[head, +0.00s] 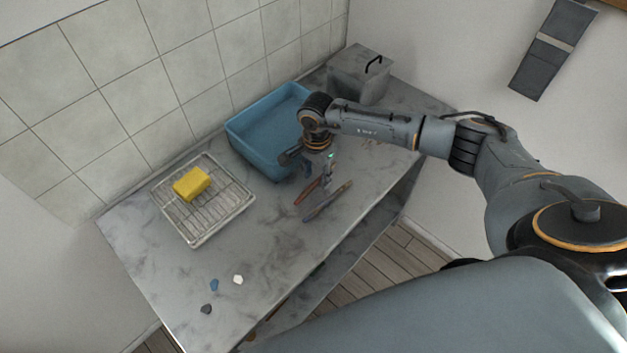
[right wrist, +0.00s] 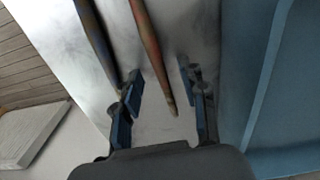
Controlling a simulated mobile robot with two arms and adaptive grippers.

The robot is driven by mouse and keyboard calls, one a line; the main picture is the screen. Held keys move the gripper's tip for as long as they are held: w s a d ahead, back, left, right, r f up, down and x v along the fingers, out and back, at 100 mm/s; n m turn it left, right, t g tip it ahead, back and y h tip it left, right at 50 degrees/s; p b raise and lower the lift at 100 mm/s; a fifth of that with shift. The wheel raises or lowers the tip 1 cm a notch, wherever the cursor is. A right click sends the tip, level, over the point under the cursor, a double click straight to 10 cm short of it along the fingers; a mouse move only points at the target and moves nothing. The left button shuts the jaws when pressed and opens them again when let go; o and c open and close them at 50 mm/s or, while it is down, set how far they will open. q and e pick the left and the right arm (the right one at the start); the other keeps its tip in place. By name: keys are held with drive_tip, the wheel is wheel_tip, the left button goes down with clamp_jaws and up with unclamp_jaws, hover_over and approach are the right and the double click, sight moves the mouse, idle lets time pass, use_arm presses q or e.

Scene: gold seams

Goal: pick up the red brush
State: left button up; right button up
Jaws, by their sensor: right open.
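The red brush (head: 307,192) lies on the marble counter in front of the blue basin, its handle thin and reddish brown. In the right wrist view the red brush (right wrist: 151,48) runs between the two fingers, with its tapered end near the palm and a gap on both sides. My right gripper (head: 310,172) is open just over it, and it also shows in the right wrist view (right wrist: 160,84). The far end of the brush is outside the wrist view. My left gripper is not in view.
A dark blue brush (head: 328,202) lies close to the red one, towards the counter's front edge. The blue basin (head: 252,146) stands behind the gripper. A wire rack (head: 232,207) holds a yellow sponge (head: 192,184). A grey lidded box (head: 359,76) stands at the back. Small shards (head: 238,280) lie front left.

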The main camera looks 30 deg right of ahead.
drive_tip(key=shift+f, duration=0.45)
drive_tip(key=shift+c, duration=0.5)
clamp_jaws()
drive_tip(key=shift+r+b, duration=0.5)
drive_tip(key=shift+r, duration=0.05)
drive_tip(key=s+d+r+b, duration=0.4)
drive_tip(key=s+r+b, duration=0.1)
drive_tip(key=s+r, duration=0.7)
drive_tip(key=shift+s+d+b, duration=0.2)
drive_tip(key=shift+s+b, duration=0.1)
drive_tip(key=shift+s, duration=0.35)
